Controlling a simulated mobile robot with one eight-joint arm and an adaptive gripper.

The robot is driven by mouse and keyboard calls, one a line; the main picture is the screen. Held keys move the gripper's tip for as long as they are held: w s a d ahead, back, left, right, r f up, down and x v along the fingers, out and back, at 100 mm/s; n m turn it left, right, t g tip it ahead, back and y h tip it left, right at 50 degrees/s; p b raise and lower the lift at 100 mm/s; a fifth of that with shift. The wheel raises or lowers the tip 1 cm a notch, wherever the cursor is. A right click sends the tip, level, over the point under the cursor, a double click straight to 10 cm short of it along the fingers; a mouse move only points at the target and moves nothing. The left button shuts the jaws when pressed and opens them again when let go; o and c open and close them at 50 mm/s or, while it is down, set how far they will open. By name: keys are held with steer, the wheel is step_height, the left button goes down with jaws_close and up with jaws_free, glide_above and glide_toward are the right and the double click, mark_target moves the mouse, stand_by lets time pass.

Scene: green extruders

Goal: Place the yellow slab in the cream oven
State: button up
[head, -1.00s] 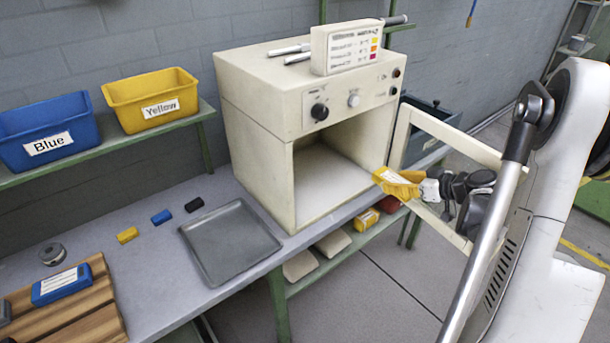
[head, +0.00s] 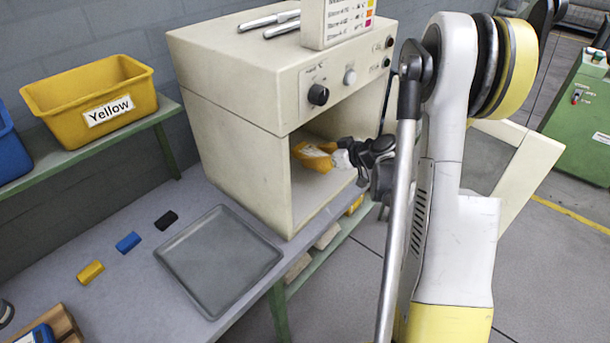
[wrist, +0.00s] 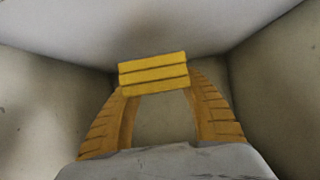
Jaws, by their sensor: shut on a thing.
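The cream oven (head: 235,145) stands on the bench with its door (head: 520,160) swung open to the right, partly behind my arm. My gripper (head: 308,152) reaches through the oven's opening from the right and is inside the chamber, above its floor. In the wrist view my gripper's orange fingers (wrist: 160,98) are shut on the yellow slab (wrist: 153,72), which lies across the fingertips. The oven's inner walls (wrist: 265,90) surround it in that view. In the head view the slab is hard to tell from the orange fingers.
A grey tray (head: 222,290) lies on the bench left of the oven. Small yellow (head: 90,272), blue (head: 128,242) and black (head: 166,220) blocks lie beside it. A yellow bin (head: 85,95) labelled Yellow sits on the shelf. A white sign (head: 335,20) and metal tools (head: 268,20) are on the oven.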

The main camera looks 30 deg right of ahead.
mark_target(328, 170)
steer(key=shift+w+a+f+b, duration=0.2)
steer(key=shift+w+a+f, duration=0.15)
steer(key=shift+a+f, duration=0.15)
steer(key=shift+w+a+f+b, duration=0.15)
steer(key=shift+w+a+f, duration=0.2)
steer(key=shift+a, duration=0.2)
step_height(328, 170, down, 4)
steer(key=shift+b, duration=1.15)
steer(key=shift+r, duration=0.15)
steer(key=o, duration=1.4)
steer(key=shift+c, duration=0.2)
steer(key=p+v, duration=0.4)
steer(key=v, duration=0.8)
steer(key=shift+s, duration=0.1)
